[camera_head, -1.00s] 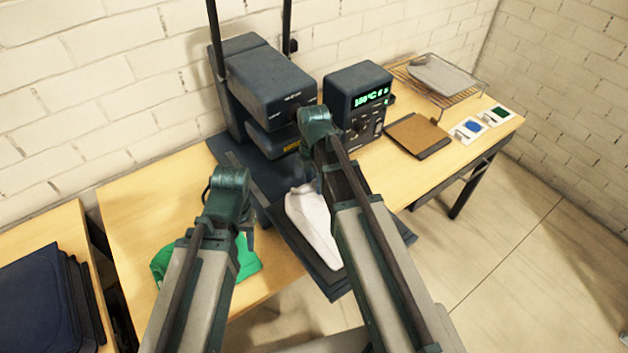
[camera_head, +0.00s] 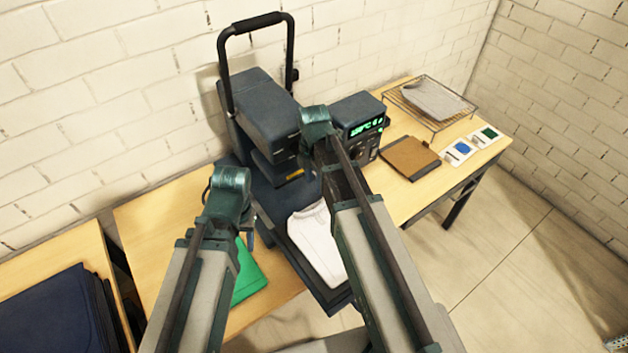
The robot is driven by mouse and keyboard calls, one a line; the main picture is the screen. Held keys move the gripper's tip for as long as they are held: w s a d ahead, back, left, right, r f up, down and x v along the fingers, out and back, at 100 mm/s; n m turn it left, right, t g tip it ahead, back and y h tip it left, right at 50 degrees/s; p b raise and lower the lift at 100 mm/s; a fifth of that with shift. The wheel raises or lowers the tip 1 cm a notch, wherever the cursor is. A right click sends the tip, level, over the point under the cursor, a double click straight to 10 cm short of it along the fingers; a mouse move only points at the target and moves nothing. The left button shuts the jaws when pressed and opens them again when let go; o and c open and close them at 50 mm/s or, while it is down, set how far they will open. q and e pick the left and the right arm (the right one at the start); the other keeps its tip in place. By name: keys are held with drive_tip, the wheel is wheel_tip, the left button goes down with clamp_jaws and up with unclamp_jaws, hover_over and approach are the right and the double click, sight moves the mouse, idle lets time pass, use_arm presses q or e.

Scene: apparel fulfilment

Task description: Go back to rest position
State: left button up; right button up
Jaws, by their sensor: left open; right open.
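My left gripper (camera_head: 248,232) is in the lower left of the head view, beside the green folded cloth (camera_head: 250,272), with its fingers partly hidden by its wrist. My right gripper (camera_head: 311,168) is in front of the heat press, above and behind the white garment (camera_head: 315,240). I see nothing held in either gripper, and both are open. The white garment lies on the dark lower plate of the press (camera_head: 262,100); my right arm covers its right side. The press is raised open, with its black handle (camera_head: 257,22) up. My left arm partly hides the green cloth.
A control box (camera_head: 357,112) with a green display stands right of the press. Further right on the table (camera_head: 400,200) are a brown clipboard (camera_head: 408,158), a wire rack (camera_head: 395,97) with grey cloth, and two colour cards (camera_head: 459,150). Dark folded garments (camera_head: 55,315) lie on a side table.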

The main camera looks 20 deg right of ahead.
use_arm(q)
drive_tip(key=shift+r+p, duration=0.3)
drive_tip(key=shift+r, duration=0.4)
use_arm(e)
drive_tip(key=shift+r, duration=0.7)
use_arm(q)
wheel_tip(320, 180, down, 6)
drive_tip(key=b, duration=0.6)
use_arm(e)
drive_tip(key=s+a+f+m, duration=0.3)
drive_tip(key=s+a+m, duration=0.2)
drive_tip(key=s+m, duration=0.2)
drive_tip(key=s+a+f+m+h, duration=0.1)
drive_tip(key=s+a+f+m, duration=0.2)
drive_tip(key=m, duration=0.8)
drive_tip(key=shift+s+a, duration=1.2)
drive_tip(key=shift+s, duration=1)
use_arm(q)
drive_tip(key=shift+d+f, duration=0.1)
drive_tip(key=shift+d, duration=0.05)
use_arm(e)
drive_tip(key=shift+d, duration=0.15)
